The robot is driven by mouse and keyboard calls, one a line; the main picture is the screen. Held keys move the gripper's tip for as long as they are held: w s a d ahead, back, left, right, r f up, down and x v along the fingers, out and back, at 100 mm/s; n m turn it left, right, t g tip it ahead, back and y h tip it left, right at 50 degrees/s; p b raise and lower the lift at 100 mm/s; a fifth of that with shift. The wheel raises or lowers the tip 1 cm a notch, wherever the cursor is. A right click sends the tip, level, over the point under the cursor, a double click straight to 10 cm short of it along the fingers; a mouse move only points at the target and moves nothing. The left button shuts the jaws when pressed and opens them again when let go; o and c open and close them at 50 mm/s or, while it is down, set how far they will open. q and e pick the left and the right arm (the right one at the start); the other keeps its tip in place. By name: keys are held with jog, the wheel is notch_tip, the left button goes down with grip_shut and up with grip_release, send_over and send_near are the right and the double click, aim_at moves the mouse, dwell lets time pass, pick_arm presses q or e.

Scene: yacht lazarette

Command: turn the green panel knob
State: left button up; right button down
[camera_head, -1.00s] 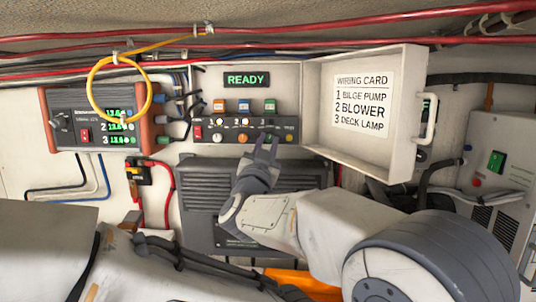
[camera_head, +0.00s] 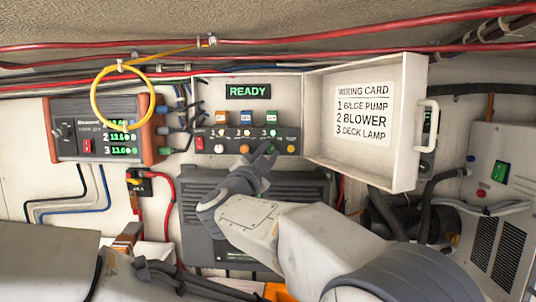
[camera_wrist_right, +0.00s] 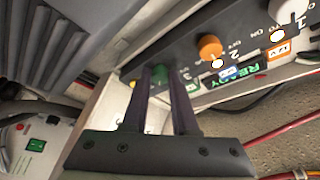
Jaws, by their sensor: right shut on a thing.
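The green knob (camera_wrist_right: 158,73) is at the end of the row on a dark control panel (camera_wrist_right: 185,62), with an orange knob (camera_wrist_right: 209,47) and a white knob (camera_wrist_right: 285,13) beside it. My right gripper (camera_wrist_right: 161,73) is shut on the green knob, one dark finger on each side of it. In the head view my right gripper (camera_head: 268,151) reaches the panel from below and mostly hides the green knob. The white knob (camera_head: 219,148) and orange knob (camera_head: 244,149) show to its left. A display (camera_head: 248,91) above reads READY.
An open white cover (camera_head: 397,125) with a wiring card (camera_head: 363,108) stands right of the panel. A yellow cable loop (camera_head: 94,97) hangs in front of a meter unit (camera_head: 66,140) at the left. A dark ribbed box (camera_head: 200,215) is below the panel.

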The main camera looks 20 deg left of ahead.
jog(key=c, duration=0.7)
grip_release()
jog(key=b+v, duration=0.6)
jog(key=v, duration=0.4)
jog(key=shift+s+f, duration=0.1)
jog(key=shift+s, duration=0.15)
